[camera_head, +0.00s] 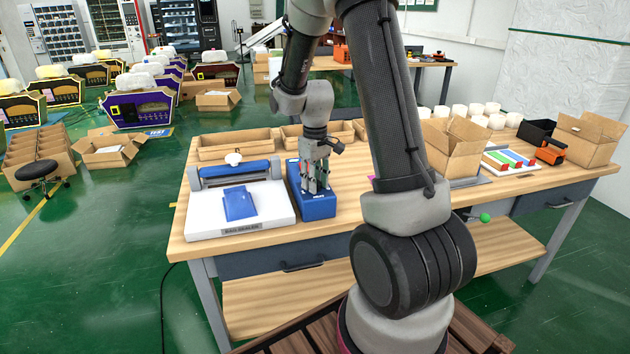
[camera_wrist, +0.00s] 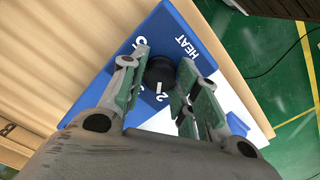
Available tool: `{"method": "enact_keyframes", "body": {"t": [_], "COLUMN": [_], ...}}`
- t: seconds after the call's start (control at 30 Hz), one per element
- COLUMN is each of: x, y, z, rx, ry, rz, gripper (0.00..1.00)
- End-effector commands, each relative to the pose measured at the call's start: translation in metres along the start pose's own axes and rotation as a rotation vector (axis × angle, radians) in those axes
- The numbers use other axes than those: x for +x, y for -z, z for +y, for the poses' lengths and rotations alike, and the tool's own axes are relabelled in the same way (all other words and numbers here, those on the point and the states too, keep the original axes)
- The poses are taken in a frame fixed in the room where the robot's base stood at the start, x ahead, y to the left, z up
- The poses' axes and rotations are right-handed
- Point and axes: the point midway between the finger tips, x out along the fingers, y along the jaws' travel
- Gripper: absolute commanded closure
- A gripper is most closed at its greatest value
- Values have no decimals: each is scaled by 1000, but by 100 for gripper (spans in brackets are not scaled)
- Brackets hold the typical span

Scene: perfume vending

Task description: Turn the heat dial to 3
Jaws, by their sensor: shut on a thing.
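The blue heat control box (camera_head: 318,209) stands on the wooden table, right of the white bag sealer. My gripper (camera_head: 315,186) points down over the box. In the wrist view my gripper (camera_wrist: 161,64) has its fingers on either side of the black heat dial (camera_wrist: 160,72) and is shut on it. The word HEAT shows on the blue face (camera_wrist: 187,46) beside the dial. A white mark and the digit 2 show near the dial's lower edge.
The white bag sealer (camera_head: 264,216) with a blue pouch (camera_head: 240,203) stands close to the left of the box. Shallow wooden trays (camera_head: 236,143) lie behind. Open cardboard boxes (camera_head: 457,143) and a colored block set (camera_head: 508,160) are on the right. The table's front edge is near.

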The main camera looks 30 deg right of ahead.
Motion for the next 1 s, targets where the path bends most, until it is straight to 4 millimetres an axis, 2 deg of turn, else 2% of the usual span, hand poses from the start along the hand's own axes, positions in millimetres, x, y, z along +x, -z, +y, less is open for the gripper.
{"method": "enact_keyframes", "body": {"t": [0.6, 1.0], "x": [0, 0], "y": [0, 0], "z": [0, 0], "rx": [514, 673], "ry": [0, 0], "rz": [1, 1], "gripper": [93, 93]}}
